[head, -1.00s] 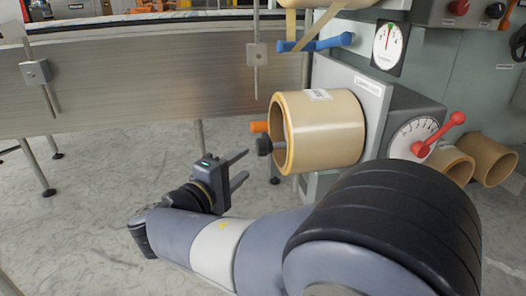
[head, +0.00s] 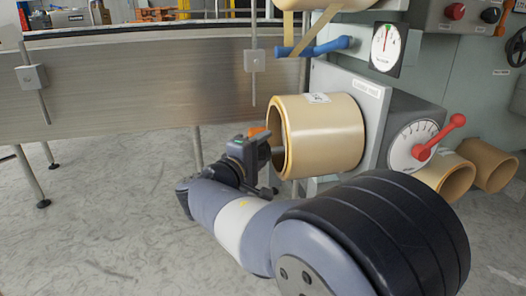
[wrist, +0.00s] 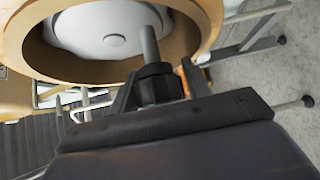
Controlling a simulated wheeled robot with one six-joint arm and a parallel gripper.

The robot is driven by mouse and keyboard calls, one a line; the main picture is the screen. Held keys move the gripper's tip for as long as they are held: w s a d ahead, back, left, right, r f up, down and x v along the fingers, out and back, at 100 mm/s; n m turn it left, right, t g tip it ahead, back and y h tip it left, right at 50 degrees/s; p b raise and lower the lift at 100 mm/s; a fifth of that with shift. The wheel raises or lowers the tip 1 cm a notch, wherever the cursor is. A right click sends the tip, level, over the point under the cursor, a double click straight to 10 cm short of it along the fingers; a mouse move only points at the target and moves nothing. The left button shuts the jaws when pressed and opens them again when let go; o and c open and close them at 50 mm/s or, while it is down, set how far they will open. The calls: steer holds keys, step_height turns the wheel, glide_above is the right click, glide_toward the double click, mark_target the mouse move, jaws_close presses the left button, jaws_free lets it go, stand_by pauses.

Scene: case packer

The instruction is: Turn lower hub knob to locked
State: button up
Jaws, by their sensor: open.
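The lower hub knob (wrist: 157,84) is a dark, ribbed knob on a grey shaft in the wrist view. The shaft runs to a pale round hub (wrist: 95,32) inside a tan roll (head: 325,135). My gripper (head: 265,155) is at the open left end of the roll and hides the knob in the head view. In the wrist view, my gripper (wrist: 158,76) is open, with one finger on each side of the knob. I cannot tell whether the fingers touch it. No lock marking is readable on the knob.
An orange handle (head: 257,132) is close behind my gripper. A blue handle (head: 312,46) is above the roll. A red lever (head: 440,137) with a dial is to the right. A metal conveyor side (head: 120,90) stands behind. Floor is open at lower left.

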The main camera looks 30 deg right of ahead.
steer(key=shift+c, duration=0.6)
steer(key=c, duration=0.6)
